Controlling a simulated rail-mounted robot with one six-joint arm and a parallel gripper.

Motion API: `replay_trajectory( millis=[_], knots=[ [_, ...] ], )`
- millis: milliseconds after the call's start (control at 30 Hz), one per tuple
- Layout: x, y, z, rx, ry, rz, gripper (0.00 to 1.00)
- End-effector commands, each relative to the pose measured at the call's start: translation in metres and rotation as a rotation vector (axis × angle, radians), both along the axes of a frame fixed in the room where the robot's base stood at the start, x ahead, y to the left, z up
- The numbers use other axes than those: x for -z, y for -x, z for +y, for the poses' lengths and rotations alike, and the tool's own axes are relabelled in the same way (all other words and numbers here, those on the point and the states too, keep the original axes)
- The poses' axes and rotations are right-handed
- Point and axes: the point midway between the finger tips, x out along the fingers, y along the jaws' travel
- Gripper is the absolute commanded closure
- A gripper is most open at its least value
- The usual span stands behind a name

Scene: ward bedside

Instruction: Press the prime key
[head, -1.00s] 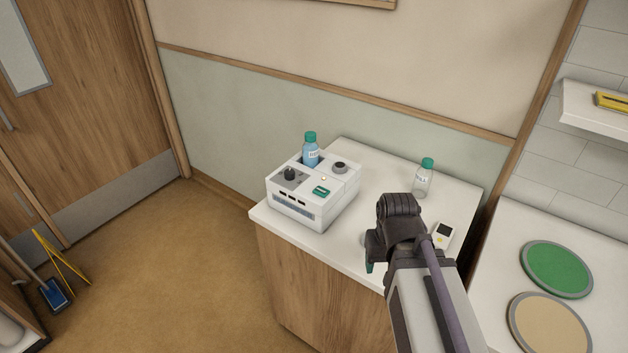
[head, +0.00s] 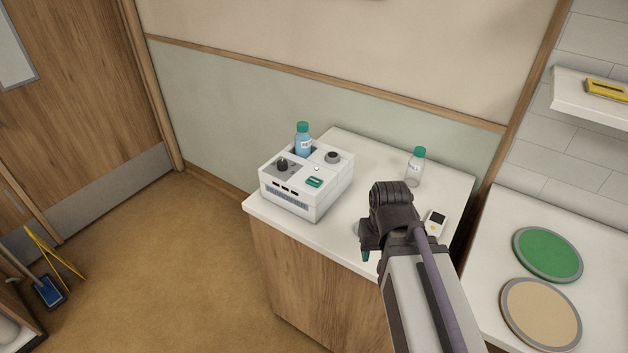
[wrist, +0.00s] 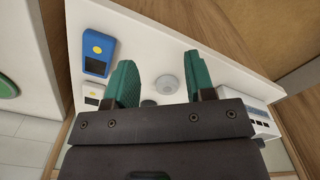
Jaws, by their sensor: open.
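A white machine (head: 296,210) stands on the left of the white cabinet top. It has a dark knob (head: 282,164), a small green panel (head: 314,182) and a grey round part (head: 333,157). No label reading prime is legible, so I cannot tell which part is the prime key. My gripper (wrist: 162,78) is open and empty, with green fingers, over the cabinet top in the wrist view. A pale round disc (wrist: 167,84) shows between the fingers. The machine's edge (wrist: 262,122) shows at right there. In the head view my arm mostly hides the fingers.
A blue-filled bottle (head: 303,142) sits in the machine. A clear green-capped bottle (head: 415,168) stands at the back right. A white device with a yellow button (head: 436,222) lies beside my arm. A blue device (wrist: 97,52) lies left in the wrist view. Green (head: 548,254) and tan discs (head: 541,314) lie right.

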Motion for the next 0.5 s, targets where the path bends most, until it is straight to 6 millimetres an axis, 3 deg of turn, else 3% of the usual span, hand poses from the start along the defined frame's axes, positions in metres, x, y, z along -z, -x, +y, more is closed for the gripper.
replay_trajectory(
  millis=[67,500],
  knots=[
    [0.0,0.0,0.0,0.0,0.0,0.0,0.58],
    [0.0,0.0,0.0,0.0,0.0,0.0,1.0]
  ],
)
